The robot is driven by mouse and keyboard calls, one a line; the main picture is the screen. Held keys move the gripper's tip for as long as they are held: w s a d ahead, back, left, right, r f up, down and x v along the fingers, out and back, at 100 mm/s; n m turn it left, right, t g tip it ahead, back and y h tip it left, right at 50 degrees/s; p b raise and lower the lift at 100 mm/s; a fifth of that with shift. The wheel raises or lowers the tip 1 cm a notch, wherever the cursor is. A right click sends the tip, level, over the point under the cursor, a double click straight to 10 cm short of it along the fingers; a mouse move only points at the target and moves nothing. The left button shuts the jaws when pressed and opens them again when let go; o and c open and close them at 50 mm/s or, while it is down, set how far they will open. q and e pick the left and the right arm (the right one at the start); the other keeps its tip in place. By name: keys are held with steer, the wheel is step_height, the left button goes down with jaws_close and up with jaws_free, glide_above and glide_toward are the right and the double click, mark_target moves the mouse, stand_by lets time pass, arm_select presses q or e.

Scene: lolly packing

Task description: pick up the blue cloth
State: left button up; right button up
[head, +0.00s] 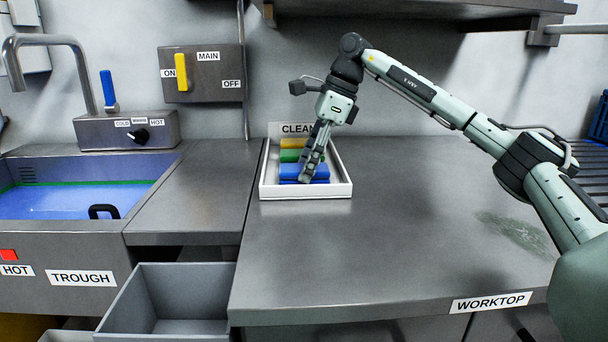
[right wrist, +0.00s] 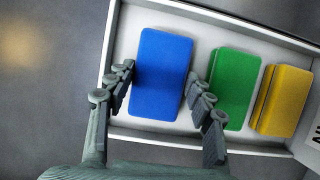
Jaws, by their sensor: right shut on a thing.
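The blue cloth (head: 321,172) is in the front of a white tray (head: 345,190) marked CLEAN on the worktop. In the right wrist view it is a flat blue block (right wrist: 161,75) with rounded corners. My right gripper (head: 308,176) reaches down into the tray at the blue cloth. In the right wrist view my right gripper (right wrist: 160,74) has one finger on each side of the blue cloth and is shut on it. I cannot tell whether the cloth is lifted off the tray floor. My left gripper is not in view.
A green cloth (right wrist: 234,88) and a yellow cloth (right wrist: 284,100) lie beside the blue one in the tray. The worktop (head: 390,240) is mostly clear, with a dull smear (head: 518,232) at right. A trough (head: 60,200) and an open drawer (head: 165,300) are at left.

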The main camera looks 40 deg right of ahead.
mark_target(297, 168)
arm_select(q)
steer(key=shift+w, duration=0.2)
arm_select(e)
steer(key=shift+c, duration=0.4)
steer(key=shift+r, duration=0.55)
step_height(297, 168, up, 3)
steer(key=shift+s, duration=0.1)
arm_select(q)
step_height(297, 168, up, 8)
steer(key=b, duration=0.3)
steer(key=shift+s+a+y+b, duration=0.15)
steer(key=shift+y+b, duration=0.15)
steer(key=shift+b, duration=0.1)
arm_select(e)
steer(key=s+a, duration=0.3)
steer(key=s, duration=0.2)
steer(key=s+a, duration=0.3)
steer(key=s, duration=0.2)
steer(key=s+a, duration=0.3)
steer(key=s, duration=0.2)
steer(key=shift+s+a, duration=0.1)
steer(key=shift+a, duration=0.1)
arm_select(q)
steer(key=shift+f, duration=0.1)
arm_select(e)
steer(key=o, duration=0.6)
steer(key=c, duration=0.5)
